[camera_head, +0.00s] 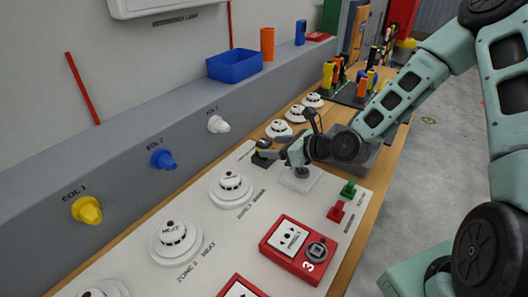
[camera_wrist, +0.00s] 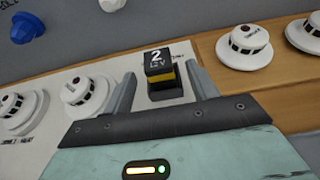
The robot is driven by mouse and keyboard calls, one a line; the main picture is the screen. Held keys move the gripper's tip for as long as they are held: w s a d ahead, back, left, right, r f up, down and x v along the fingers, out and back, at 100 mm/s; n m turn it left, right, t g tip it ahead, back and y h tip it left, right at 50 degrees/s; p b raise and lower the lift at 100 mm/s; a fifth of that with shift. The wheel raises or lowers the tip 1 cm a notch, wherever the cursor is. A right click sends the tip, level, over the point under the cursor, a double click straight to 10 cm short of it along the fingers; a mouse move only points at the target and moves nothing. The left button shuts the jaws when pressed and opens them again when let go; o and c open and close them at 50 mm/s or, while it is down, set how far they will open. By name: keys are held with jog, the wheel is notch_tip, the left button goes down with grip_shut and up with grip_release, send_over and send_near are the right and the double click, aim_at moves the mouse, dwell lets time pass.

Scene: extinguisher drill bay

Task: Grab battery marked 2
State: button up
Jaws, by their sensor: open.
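The battery marked 2 (camera_wrist: 158,62) is a black block with a yellow band and "2 12V" in white on its top. It stands upright in a dark holder on the white board, and it also shows in the head view (camera_head: 264,144), partly hidden by my gripper. My gripper (camera_head: 279,153) is open close to the battery. In the wrist view my gripper's fingers (camera_wrist: 164,80) point towards the battery, one on each side in the picture. Whether they touch it I cannot tell.
White detectors (camera_head: 231,187) stand along the board, and more (camera_wrist: 248,43) sit on the wooden bench beyond. A red call point (camera_head: 298,248) and red and green pieces (camera_head: 337,211) are nearer. A blue bin (camera_head: 235,66) stands on the grey ledge behind.

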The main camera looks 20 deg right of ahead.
aim_at(269, 145)
jog(key=shift+p+x, duration=0.3)
jog(key=shift+x, duration=1.85)
jog(key=c, duration=1.3)
jog(key=shift+o, duration=0.2)
jog(key=shift+a+r, duration=0.1)
jog(key=shift+r, duration=0.1)
